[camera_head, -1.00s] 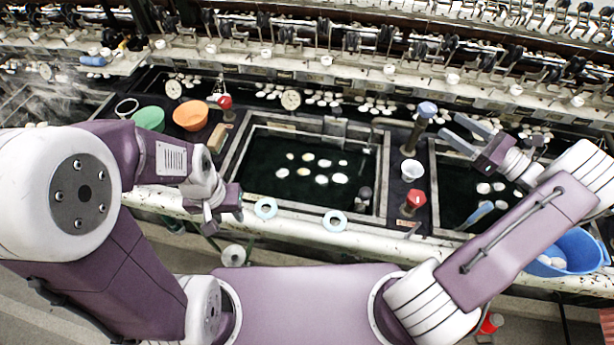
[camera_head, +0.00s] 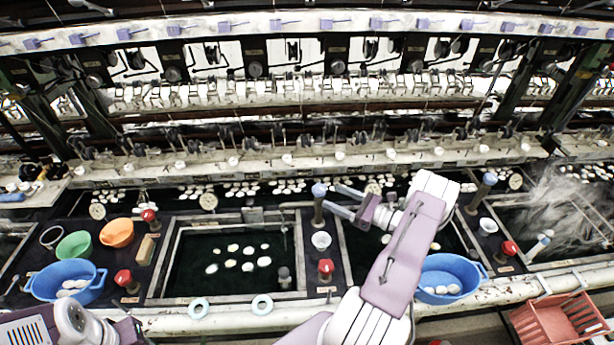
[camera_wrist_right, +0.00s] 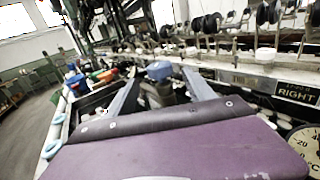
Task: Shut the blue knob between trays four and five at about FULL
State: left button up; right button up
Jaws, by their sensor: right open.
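A blue knob (camera_head: 319,190) tops a dark upright post between two dark water trays, the middle tray (camera_head: 165,270) and the tray to its right (camera_head: 347,250). My right gripper (camera_head: 333,197) is open, its two fingers pointing left toward this post. In the right wrist view the blue knob (camera_wrist_right: 160,70) shows between the spread fingers, beyond their base; contact cannot be told. A second blue knob (camera_head: 490,179) stands on a post farther right. My left gripper (camera_head: 128,331) is only partly in view at the bottom left; its fingers are hidden. No tray numbers are readable.
A white cup (camera_head: 321,240) and a red knob (camera_head: 326,267) stand in front of the post. Blue basins (camera_head: 440,300) sit at the front edge. Machinery runs along the back.

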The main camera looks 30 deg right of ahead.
aim_at(314, 187)
jog(key=shift+w+a, duration=0.15)
jog(key=shift+w, duration=0.15)
jog(key=p+x, duration=0.2)
jog(key=x, duration=0.6)
jog(key=shift+w+a+p, duration=0.15)
jog(key=shift+w+p, duration=0.2)
jog(key=shift+p, duration=0.05)
jog(key=shift+s, duration=0.1)
grip_shut()
jog(key=shift+r+m+t+h+p, duration=0.15)
jog(key=shift+m+t+h+p, duration=0.4)
jog(key=shift+m+h, duration=0.45)
jog(key=shift+d+m+h+p, duration=0.15)
jog(key=shift+d+m+h, duration=0.15)
jog(key=shift+m+h, duration=1)
jog(key=shift+d+m+h+p, duration=0.1)
jog(key=shift+d+m+h, duration=0.4)
jog(key=shift+h, duration=1.45)
jog(key=shift+d+m+h+p, duration=0.15)
jog(key=shift+m+h, duration=0.95)
jog(key=shift+h, duration=0.55)
jog(key=shift+d+h, duration=0.1)
jog(key=shift+h, duration=0.2)
